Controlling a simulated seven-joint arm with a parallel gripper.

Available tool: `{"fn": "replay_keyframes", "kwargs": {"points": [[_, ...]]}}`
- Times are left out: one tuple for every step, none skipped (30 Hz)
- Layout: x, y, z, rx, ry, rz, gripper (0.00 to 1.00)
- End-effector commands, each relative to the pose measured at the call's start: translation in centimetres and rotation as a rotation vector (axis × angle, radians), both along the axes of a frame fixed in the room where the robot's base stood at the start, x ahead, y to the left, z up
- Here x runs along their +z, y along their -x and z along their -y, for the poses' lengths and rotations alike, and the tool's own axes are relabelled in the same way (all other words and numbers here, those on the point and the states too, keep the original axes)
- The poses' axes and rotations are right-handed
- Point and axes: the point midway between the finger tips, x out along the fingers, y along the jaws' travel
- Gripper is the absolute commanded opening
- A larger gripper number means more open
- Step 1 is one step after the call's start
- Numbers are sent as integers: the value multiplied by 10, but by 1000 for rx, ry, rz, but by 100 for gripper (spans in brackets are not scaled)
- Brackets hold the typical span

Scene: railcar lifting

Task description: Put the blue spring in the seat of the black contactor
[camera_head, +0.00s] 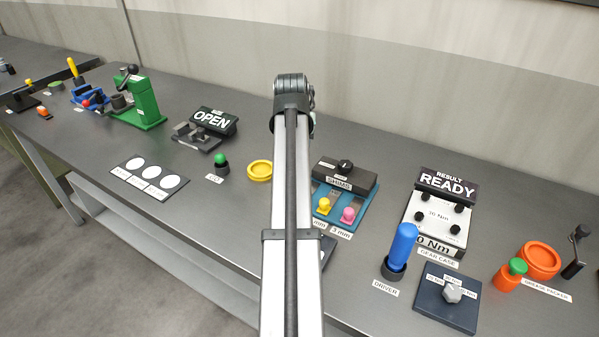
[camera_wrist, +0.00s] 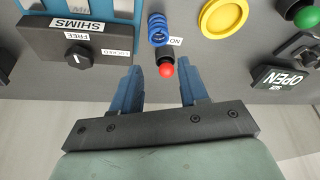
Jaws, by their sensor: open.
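The blue spring (camera_wrist: 158,30) is a coil on the dark bench, at the top middle of the wrist view. In the head view I do not see it; my arm covers the bench's middle. My gripper (camera_wrist: 158,75) is open and empty, its two blue-grey fingers pointing toward the spring. The spring lies beyond the fingertips, apart from them. A grey-black fixture (camera_head: 193,134) stands before the OPEN sign, partly visible too in the wrist view (camera_wrist: 305,47). I cannot tell whether it is the black contactor; no seat is clearly visible.
A red-tipped black gauge (camera_wrist: 166,64) stands close between spring and fingers. The shims stand (camera_head: 326,192) and a yellow dish (camera_head: 259,171) flank the area. A green-knobbed gauge (camera_head: 221,167), the OPEN sign (camera_head: 212,121) and a blue driver (camera_head: 402,246) stand farther off.

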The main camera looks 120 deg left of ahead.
Motion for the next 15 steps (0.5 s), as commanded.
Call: {"fn": "replay_keyframes", "kwargs": {"points": [[-6,1,-3,0,1,0,44],[-10,2,-4,1,1,1,44],[-16,2,-6,1,2,1,44],[-21,3,-8,1,2,1,44],[-26,4,-10,1,3,1,44],[-32,5,-12,1,2,1,44],[-37,6,-14,1,1,1,44],[-42,6,-16,1,2,1,44],[-49,7,-18,2,2,2,44],[-53,8,-20,2,2,1,44],[-57,9,-22,2,2,1,44],[-61,9,-23,2,1,1,44],[-63,10,-24,2,0,0,44],[-65,10,-25,2,1,0,44],[-68,10,-26,2,1,0,44]]}}
